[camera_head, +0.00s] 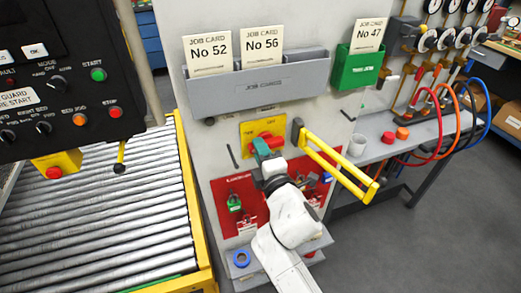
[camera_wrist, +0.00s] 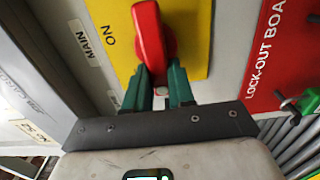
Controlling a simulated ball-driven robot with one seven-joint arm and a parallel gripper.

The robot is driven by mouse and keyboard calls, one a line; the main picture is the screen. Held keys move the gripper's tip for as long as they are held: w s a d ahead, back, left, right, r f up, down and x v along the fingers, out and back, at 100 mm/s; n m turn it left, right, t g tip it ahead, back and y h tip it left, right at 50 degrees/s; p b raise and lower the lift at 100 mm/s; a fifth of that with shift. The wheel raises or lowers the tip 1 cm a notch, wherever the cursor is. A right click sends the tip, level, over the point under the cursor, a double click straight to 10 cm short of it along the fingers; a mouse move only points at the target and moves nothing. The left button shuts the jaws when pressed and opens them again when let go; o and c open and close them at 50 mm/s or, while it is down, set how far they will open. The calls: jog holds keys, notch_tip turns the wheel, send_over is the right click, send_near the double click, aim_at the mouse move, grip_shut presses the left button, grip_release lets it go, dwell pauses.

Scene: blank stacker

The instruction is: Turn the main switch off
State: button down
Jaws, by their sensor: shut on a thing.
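The main switch is a red rotary handle (camera_head: 268,141) on a yellow plate (camera_head: 249,128), fixed to the grey cabinet front. In the wrist view the red handle (camera_wrist: 150,38) runs up and down the picture, with the word ON on the yellow plate (camera_wrist: 192,30) at its left. A label reading MAIN (camera_wrist: 84,42) lies left of the plate. My gripper (camera_head: 262,150) is at the switch, its green fingers on either side of the handle's near end. The wrist view shows the gripper (camera_wrist: 160,78) shut on the handle; the fingers hide part of that end.
A yellow barred handle (camera_head: 340,168) juts out just right of the switch. The red lock-out board (camera_head: 222,190) with padlocks is below it. A grey job card rack (camera_head: 258,84) is above. A roller conveyor (camera_head: 100,215) and black control panel (camera_head: 65,75) stand left.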

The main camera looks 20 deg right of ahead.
jog(key=shift+d, duration=0.1)
jog(key=c, duration=1)
grip_release()
jog(key=shift+f, duration=0.1)
jog(key=shift+o, duration=0.2)
jog(key=s, duration=1)
jog(key=shift+s+b, duration=0.35)
jog(key=shift+b, duration=0.05)
